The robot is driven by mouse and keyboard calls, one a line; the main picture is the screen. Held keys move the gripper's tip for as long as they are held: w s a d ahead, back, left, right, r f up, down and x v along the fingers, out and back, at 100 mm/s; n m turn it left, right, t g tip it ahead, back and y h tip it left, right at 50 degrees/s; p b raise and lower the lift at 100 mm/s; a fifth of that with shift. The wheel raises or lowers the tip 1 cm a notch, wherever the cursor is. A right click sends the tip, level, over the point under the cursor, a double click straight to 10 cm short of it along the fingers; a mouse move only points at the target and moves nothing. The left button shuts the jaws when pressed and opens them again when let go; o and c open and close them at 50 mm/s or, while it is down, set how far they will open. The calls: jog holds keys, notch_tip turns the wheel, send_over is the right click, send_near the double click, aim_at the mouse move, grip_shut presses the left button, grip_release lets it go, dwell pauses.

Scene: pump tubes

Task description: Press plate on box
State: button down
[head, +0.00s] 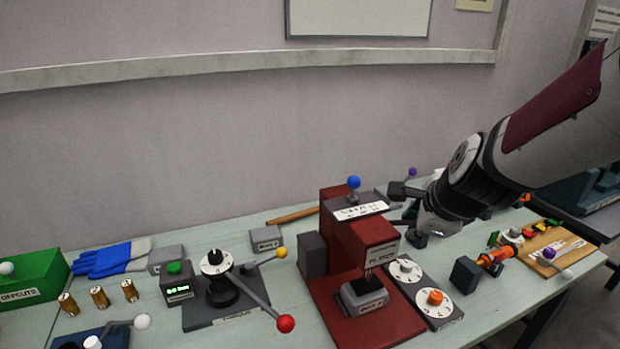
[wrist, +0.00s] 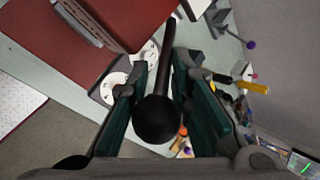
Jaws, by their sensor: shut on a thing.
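A red press (head: 338,240) with a dark top plate and a blue knob (head: 354,182) stands at the middle of the bench. A grey box (head: 364,298) with a label sits on its red base, under the labelled head. My gripper (head: 405,208) is at the right side of the press. In the wrist view, my gripper (wrist: 167,75) is shut on a black lever with a ball end (wrist: 157,120); the ball lies between the green finger pads. The press's red body (wrist: 115,20) is at the upper left there. The lever is mostly hidden in the head view.
A dial panel (head: 420,285) stands right of the press. A device with a red-balled lever (head: 285,324) is to its left. Loose grey boxes (head: 265,239), blue gloves (head: 110,259) and a green bin (head: 30,283) are further left. An orange tool (head: 492,260) lies at right.

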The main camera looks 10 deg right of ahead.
jog(key=shift+s+f, duration=0.2)
jog(key=shift+f, duration=0.1)
jog(key=shift+s+f+t+b, duration=0.4)
jog(key=shift+f+t+b, duration=0.15)
jog(key=shift+b, duration=1.8)
jog(key=f+b, duration=0.1)
jog(key=b, duration=0.3)
jog(key=shift+d+t, duration=0.1)
jog(key=shift+t, duration=0.15)
jog(key=b, duration=0.3)
jog(key=shift+s+f, duration=0.1)
jog(key=shift+f, duration=0.15)
jog(key=shift+s, duration=0.1)
